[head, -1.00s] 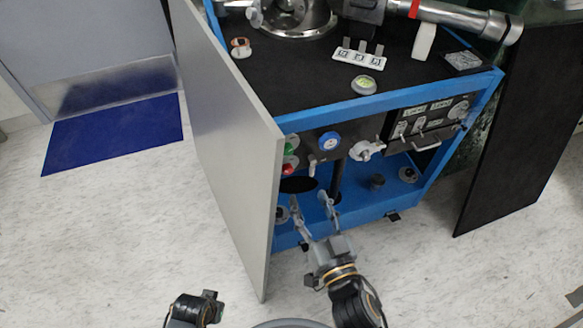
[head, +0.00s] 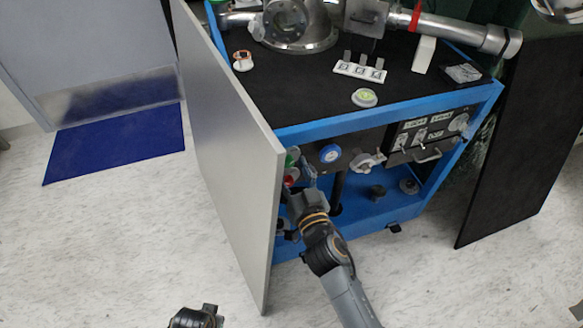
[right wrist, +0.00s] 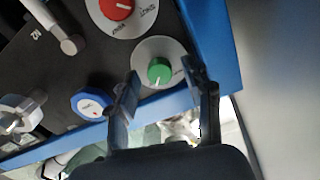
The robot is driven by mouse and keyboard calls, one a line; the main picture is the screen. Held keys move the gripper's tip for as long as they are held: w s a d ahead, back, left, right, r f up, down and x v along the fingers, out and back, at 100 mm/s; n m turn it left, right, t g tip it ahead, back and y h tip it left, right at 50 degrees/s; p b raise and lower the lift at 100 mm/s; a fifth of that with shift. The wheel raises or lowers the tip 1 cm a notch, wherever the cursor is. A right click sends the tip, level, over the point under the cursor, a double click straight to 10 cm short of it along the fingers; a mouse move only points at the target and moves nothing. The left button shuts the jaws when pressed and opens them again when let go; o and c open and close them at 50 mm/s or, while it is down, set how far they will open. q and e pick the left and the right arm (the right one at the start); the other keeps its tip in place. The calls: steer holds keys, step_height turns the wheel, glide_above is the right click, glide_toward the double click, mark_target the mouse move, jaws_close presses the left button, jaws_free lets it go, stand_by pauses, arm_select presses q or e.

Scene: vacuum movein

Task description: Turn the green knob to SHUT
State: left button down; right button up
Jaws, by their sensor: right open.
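The green knob (right wrist: 159,70) sits on a pale round dial in the right wrist view, with a white mark on its lower part. The dial's lettering is too small to read. In the head view the green knob (head: 291,157) is a small patch at the panel's left end, partly hidden. My right gripper (right wrist: 160,76) is open, with one fingertip on each side of the knob in the picture; contact is not clear. In the head view my right gripper (head: 301,172) is at the panel, just right of the grey door. My left gripper (head: 205,313) is partly cut off at the bottom, its jaws unclear.
The open grey door (head: 230,150) stands close left of my right arm. A red knob (right wrist: 117,7), a blue round gauge (right wrist: 91,104) and a lever valve (right wrist: 20,115) are on the same panel. The blue cart frame (head: 390,98) edges it. Floor in front is clear.

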jaws_close()
